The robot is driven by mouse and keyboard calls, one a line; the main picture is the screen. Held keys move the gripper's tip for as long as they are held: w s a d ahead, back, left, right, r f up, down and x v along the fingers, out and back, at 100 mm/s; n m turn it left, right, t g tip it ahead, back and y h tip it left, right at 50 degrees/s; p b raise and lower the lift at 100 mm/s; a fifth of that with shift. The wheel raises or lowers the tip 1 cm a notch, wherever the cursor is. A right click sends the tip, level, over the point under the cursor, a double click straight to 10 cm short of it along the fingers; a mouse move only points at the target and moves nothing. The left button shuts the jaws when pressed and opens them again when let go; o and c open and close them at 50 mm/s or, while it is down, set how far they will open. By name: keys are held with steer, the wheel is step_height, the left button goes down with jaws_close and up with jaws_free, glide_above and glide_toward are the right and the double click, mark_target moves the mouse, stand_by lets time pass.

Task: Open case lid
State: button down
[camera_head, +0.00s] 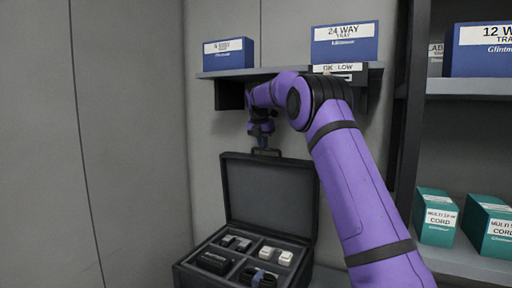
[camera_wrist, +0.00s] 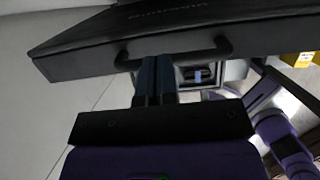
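The black case (camera_head: 245,262) stands on a surface at the lower middle of the head view. Its lid (camera_head: 268,195) is raised and stands nearly upright, showing its dark inner side. My gripper (camera_head: 264,143) is at the lid's top edge. In the wrist view, the dark lid (camera_wrist: 90,48) spans the top, with its handle (camera_wrist: 200,53) along the near edge. My gripper's fingers (camera_wrist: 156,75) are close together at the handle bar and look shut on it; the tips are partly hidden.
Inside the case are compartments with several small white and dark parts (camera_head: 268,252). A shelf (camera_head: 290,71) with blue boxes (camera_head: 229,53) hangs just above my wrist. A shelf unit on the right holds teal boxes (camera_head: 435,217). The wall is close behind the lid.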

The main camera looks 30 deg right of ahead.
steer(key=shift+w+d+f, duration=0.15)
steer(key=shift+w+d, duration=0.2)
steer(key=shift+d, duration=0.15)
steer(key=shift+w+d+f, duration=0.1)
steer(key=shift+w+d, duration=0.2)
steer(key=shift+d, duration=0.2)
steer(key=shift+r, duration=0.15)
